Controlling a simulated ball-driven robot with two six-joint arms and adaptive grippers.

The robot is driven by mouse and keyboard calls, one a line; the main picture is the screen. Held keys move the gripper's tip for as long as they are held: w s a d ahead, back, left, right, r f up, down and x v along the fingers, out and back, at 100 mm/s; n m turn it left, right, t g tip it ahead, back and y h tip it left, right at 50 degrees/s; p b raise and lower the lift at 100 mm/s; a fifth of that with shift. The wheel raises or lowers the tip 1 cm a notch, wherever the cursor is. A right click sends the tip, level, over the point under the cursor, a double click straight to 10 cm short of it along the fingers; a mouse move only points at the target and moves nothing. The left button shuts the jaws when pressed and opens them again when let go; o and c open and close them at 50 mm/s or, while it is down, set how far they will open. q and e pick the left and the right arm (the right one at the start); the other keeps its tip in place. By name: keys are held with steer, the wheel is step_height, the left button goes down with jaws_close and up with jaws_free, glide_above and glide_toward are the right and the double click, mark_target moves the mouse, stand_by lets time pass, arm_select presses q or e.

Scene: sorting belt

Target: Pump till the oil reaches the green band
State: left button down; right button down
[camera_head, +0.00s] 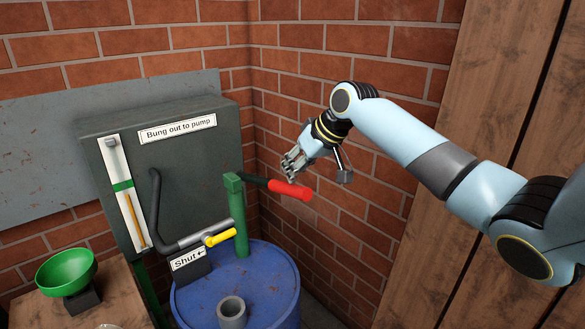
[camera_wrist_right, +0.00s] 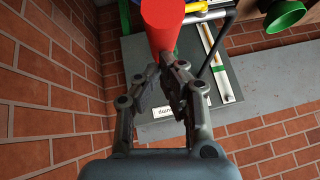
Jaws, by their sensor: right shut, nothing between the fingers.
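The hand pump is a green post (camera_head: 237,215) on a blue drum (camera_head: 190,308), with a black lever ending in a red grip (camera_head: 290,190). The red grip also shows in the wrist view (camera_wrist_right: 162,22), just beyond the fingertips. My right gripper (camera_head: 290,168) is shut and empty, close to the red grip; I cannot tell if they touch. The gauge (camera_head: 112,160) is a white strip on the grey tank (camera_head: 185,165), with a green band (camera_head: 123,186). An amber oil column (camera_head: 134,222) ends a little below the band. My left gripper is not in view.
A yellow valve handle (camera_head: 219,237) sits on the dark hose pipe above a "Shut" label (camera_head: 188,260). A grey cylinder (camera_head: 231,310) stands on the drum top. A sign (camera_head: 178,129) reads "Bung out to pump". Brick walls lie close behind.

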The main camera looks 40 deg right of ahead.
step_height(320, 180, down, 16)
steer(key=s+t+b, duration=0.2)
steer(key=t+b, duration=0.2)
steer(key=b, duration=0.9)
steer(key=shift+s+t+y, duration=0.3)
steer(key=shift+f, duration=0.25)
steer(key=shift+s+d, duration=0.1)
steer(key=r+v, duration=0.1)
steer(key=v, duration=1.1)
steer(key=shift+w, duration=0.35)
steer(key=shift+r, duration=0.1)
